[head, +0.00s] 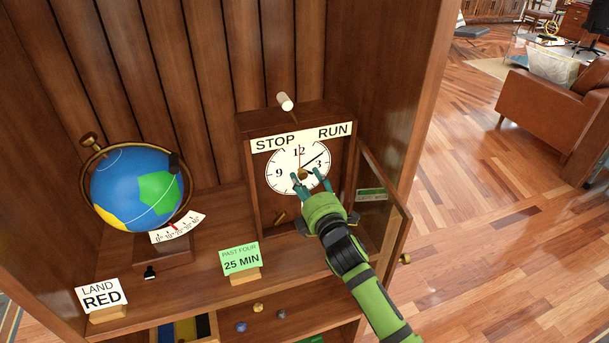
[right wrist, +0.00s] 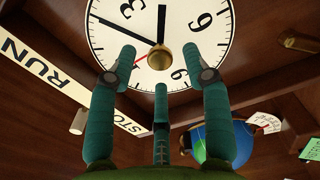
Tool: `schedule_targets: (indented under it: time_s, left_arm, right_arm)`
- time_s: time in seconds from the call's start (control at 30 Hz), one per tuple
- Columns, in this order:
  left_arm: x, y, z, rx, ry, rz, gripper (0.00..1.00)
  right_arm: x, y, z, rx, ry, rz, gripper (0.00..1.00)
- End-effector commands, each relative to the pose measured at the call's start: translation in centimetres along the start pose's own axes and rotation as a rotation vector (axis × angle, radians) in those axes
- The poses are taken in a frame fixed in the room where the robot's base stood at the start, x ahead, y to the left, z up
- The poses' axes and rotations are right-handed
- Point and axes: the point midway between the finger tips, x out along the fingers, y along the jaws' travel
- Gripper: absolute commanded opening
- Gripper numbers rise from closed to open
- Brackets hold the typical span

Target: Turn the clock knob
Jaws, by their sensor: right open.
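The white clock face (head: 282,180) with black numerals is set in a wooden case, its glass door (head: 385,215) swung open to the right. A brass knob (right wrist: 159,57) sits at the face's centre; it also shows between the fingertips in the head view (head: 303,175). My right gripper (head: 309,181) is in front of the face. In the right wrist view its teal fingers (right wrist: 168,68) are spread around the knob with gaps visible; contact cannot be told. A red hand and black hands show on the face. My left gripper is not in view.
A STOP/RUN label (head: 300,138) and a white-tipped lever (head: 285,101) are above the face. A globe (head: 138,188) stands left. A green "PAST FOUR 25 MIN" card (head: 240,260) and a "LAND RED" card (head: 101,295) stand on the shelf. The cabinet side closes the right.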

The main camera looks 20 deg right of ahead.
Motion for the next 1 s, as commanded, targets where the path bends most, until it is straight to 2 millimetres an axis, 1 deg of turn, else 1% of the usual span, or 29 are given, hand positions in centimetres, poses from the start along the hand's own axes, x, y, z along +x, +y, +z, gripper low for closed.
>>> schedule_targets:
  time_s: [0.03, 0.1, 0.2, 0.5, 0.53, 0.57, 0.6, 0.63, 0.67, 1.0]
  left_arm:
    - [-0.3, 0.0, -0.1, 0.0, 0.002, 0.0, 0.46]
    - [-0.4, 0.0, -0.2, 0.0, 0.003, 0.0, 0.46]
    - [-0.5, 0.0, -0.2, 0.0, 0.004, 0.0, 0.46]
    - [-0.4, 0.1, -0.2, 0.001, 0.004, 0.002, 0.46]
    - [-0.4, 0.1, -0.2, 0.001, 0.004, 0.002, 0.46]
    - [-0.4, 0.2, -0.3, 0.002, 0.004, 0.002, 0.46]
    - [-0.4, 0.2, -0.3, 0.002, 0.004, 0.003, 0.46]
    - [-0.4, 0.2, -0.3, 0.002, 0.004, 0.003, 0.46]
    - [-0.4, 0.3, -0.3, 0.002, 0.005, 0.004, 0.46]
    - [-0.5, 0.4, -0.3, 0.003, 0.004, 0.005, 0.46]
  right_arm:
    - [0.7, 0.1, 0.0, 0.001, -0.002, -0.001, 0.49]
    - [1.3, 0.1, 0.1, 0.0, -0.001, 0.0, 0.49]
    - [1.8, 0.0, 0.0, 0.001, -0.001, -0.001, 0.49]
    - [2.0, -0.1, 0.1, 0.001, -0.001, -0.002, 0.49]
    - [2.0, -0.1, 0.1, 0.001, -0.001, -0.002, 0.41]
    - [2.0, -0.1, 0.1, 0.001, -0.001, -0.002, 0.29]
    - [2.0, -0.1, 0.1, 0.001, -0.001, -0.002, 0.13]
    - [2.0, -0.1, 0.1, 0.001, -0.001, -0.002, 0.01]
    - [2.0, -0.1, 0.1, 0.001, -0.001, -0.002, 0.0]
    - [2.0, -0.1, 0.1, 0.021, -0.001, -0.001, 0.0]
